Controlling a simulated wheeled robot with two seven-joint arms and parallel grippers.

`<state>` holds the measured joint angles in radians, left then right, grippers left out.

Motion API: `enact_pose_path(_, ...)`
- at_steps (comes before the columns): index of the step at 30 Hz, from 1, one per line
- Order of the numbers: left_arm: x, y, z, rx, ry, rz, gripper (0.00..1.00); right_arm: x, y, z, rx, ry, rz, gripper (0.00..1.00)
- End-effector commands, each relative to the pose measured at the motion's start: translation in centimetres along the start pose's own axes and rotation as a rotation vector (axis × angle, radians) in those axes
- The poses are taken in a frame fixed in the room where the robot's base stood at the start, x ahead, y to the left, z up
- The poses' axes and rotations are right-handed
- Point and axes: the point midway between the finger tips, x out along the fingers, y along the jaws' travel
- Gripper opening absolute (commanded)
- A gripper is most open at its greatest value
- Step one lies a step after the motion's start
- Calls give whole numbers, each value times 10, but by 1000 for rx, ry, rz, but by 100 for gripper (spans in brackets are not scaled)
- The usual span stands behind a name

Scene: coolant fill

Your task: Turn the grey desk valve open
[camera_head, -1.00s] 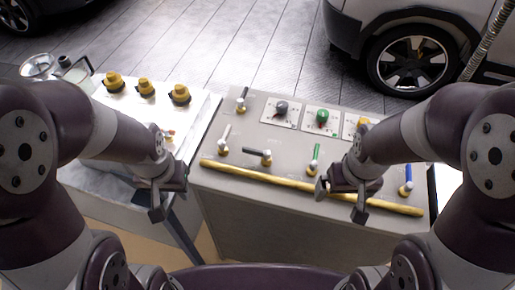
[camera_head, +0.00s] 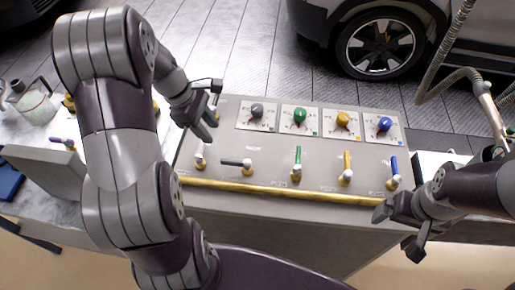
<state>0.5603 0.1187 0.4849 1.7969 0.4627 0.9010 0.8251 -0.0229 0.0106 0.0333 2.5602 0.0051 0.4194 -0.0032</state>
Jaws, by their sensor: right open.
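A valve with a dark grey lever (camera_head: 237,162) and brass body stands on the grey desk (camera_head: 270,180), left of the middle. Its lever lies sideways to the left, while the green lever (camera_head: 297,160), yellow lever (camera_head: 347,165) and blue lever (camera_head: 393,172) point away from me. A grey knob (camera_head: 257,110) sits on a white dial plate behind it. My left gripper (camera_head: 210,108) is at the desk's far left corner, with its fingers apart around or beside a small lever there; contact is unclear. My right gripper (camera_head: 398,230) is open at the front right edge, apart from the levers.
A yellow pipe (camera_head: 280,191) runs along the desk's front. Green (camera_head: 299,115), yellow (camera_head: 343,119) and blue (camera_head: 384,125) knobs stand at the back. A white-handled valve (camera_head: 201,152) is left of the grey lever. A car (camera_head: 375,45) is behind.

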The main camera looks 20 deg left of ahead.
Motion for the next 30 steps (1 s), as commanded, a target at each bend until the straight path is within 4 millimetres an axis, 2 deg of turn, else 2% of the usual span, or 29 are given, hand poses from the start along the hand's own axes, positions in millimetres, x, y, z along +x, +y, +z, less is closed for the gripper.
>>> enact_pose_path(5,2,-3,6,-104,-26,-18,39,0,0,0,0,0,0,100)
enact_pose_path(8,16,-4,7,-112,-27,-21,39,-2,0,0,0,0,0,100)
enact_pose_path(15,77,-6,8,-109,-24,-23,39,-7,0,-1,0,0,0,100)
enact_pose_path(21,115,-6,8,-106,-23,-20,39,-7,0,-1,0,0,0,100)
enact_pose_path(25,125,-5,8,-107,-22,-18,39,-8,0,-1,0,0,0,100)
enact_pose_path(30,127,-5,8,-106,-22,-17,39,-7,0,-1,0,0,0,100)
